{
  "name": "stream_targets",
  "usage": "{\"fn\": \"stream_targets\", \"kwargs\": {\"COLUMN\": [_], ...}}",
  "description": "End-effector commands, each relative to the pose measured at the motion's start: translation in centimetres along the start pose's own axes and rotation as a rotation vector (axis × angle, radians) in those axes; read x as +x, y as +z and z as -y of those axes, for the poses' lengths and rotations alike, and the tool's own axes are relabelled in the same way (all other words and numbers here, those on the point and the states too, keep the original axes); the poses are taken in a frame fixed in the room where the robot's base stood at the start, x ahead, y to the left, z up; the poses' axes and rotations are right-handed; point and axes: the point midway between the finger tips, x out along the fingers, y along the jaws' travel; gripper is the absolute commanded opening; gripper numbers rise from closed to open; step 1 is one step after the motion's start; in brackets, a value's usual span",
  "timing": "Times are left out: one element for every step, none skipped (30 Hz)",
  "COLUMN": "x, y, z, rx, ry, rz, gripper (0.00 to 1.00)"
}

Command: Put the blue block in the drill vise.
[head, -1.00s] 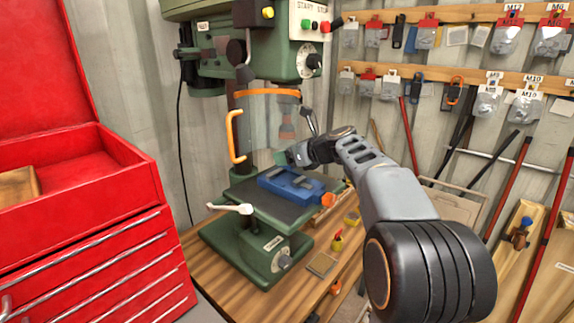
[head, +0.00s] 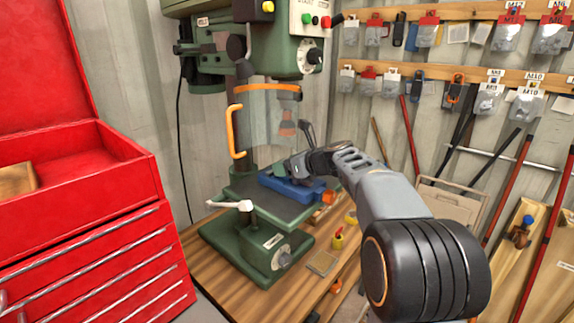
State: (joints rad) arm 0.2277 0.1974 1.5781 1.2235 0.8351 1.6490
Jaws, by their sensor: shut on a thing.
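The blue drill vise (head: 288,190) sits on the green table of the drill press. My gripper (head: 294,170) reaches in from the right and is down at the vise, right over its jaws. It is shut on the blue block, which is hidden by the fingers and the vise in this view. I cannot tell whether the block is between the vise jaws or just above them. The vise's orange handle (head: 328,196) shows at its right end.
The drill press's clear guard (head: 268,125) with an orange handle and its chuck (head: 288,122) hang just above my gripper. A white-tipped lever (head: 230,205) sticks out at the front left. Small items lie on the wooden bench (head: 240,290). A red tool chest (head: 90,230) stands left.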

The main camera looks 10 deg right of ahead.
Motion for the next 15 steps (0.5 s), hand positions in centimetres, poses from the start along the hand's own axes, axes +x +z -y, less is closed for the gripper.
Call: {"fn": "stream_targets", "kwargs": {"x": [-0.02,0.01,0.02,0.02,0.01,0.0,0.1,0.1,0.1,0.1,0.11,0.11,0.11,0.11,0.11], "y": [0.02,-0.05,-0.09,-0.08,-0.06,-0.04,-0.29,-0.29,-0.28,-0.28,-0.28,-0.27,-0.27,-0.27,-0.27], "z": [0.01,0.01,0.02,0.02,0.02,0.02,0.03,0.03,0.02,0.02,0.02,0.02,0.01,0.01,0.0], "rx": [-0.001,-0.001,-0.001,-0.001,-0.001,-0.001,0.001,0.001,0.001,0.001,0.001,0.001,0.001,0.001,0.001], "ry": [-0.002,-0.002,-0.002,-0.002,-0.002,-0.002,-0.001,0.0,0.0,0.0,0.0,0.0,0.0,0.0,0.0], "rz": [0.004,0.004,0.004,0.004,0.004,0.004,0.0,0.0,0.0,0.0,0.0,0.0,0.0,0.0,0.0], "gripper": [0.02,0.02,0.02,0.02,0.02,0.02,0.66,0.68,0.72,0.75,0.78,0.82,0.85,0.88,0.89]}}
